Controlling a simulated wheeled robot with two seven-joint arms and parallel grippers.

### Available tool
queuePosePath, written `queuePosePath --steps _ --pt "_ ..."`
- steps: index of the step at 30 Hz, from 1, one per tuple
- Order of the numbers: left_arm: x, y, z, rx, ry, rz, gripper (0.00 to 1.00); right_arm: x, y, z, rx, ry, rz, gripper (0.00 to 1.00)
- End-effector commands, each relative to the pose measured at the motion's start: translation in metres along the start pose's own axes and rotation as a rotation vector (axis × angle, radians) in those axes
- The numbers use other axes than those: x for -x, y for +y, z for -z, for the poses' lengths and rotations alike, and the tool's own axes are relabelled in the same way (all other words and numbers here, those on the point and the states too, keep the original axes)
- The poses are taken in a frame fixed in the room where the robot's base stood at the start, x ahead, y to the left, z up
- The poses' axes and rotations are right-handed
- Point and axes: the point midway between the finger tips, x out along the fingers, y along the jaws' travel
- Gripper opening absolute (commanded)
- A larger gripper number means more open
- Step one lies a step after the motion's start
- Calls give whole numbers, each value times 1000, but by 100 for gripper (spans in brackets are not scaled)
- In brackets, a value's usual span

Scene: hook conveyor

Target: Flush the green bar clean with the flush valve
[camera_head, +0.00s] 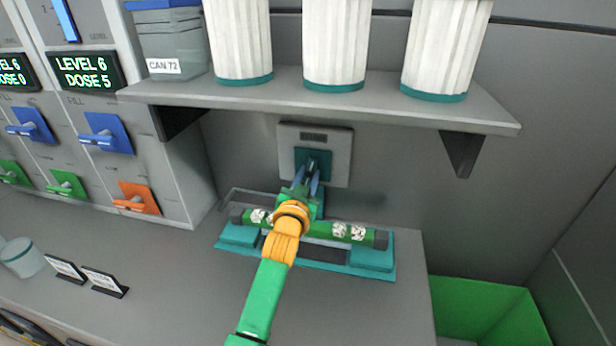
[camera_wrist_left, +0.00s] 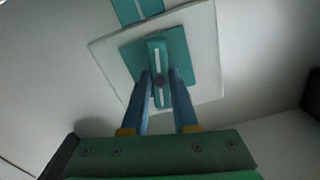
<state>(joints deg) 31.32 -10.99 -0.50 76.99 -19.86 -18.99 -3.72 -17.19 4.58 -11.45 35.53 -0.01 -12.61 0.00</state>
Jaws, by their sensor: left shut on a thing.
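The flush valve (camera_head: 341,150) is a pale wall plate with a teal centre and lever, under the shelf. The wrist view shows its plate (camera_wrist_left: 205,40) and its upright teal handle (camera_wrist_left: 157,52), which carries a white line. My left gripper (camera_head: 313,174) is shut on this handle, with one blue finger on each side (camera_wrist_left: 159,82). The green bar (camera_head: 318,230) lies level in a teal cradle (camera_head: 382,268) below the valve. It has dark ends and whitish speckled patches on both halves. My left arm hides part of its middle. My right gripper is not in view.
A shelf (camera_head: 300,94) with several ribbed white canisters (camera_head: 337,40) and a grey can (camera_head: 172,42) overhangs the valve. Dispensers with blue, green and orange levers (camera_head: 138,198) stand left. Small label stands (camera_head: 104,281) sit on the counter (camera_head: 180,290). A green bin (camera_head: 490,310) is right.

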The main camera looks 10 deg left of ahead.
Motion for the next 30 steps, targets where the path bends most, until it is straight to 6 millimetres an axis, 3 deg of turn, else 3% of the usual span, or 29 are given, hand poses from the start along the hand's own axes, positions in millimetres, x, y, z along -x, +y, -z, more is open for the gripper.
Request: queuePosePath --steps 1,2,5,15,25,30 --pt "0 -2 6 -1 15 4 0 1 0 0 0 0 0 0" --pt "0 -2 6 -1 15 4 33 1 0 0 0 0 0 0" --pt "0 -1 5 -1 12 3 57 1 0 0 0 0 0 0" --pt "3 -1 2 -2 4 1 57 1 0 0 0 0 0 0" --pt "55 0 1 -2 5 1 57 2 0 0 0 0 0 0" --pt "69 -1 2 -1 7 2 57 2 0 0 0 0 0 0"
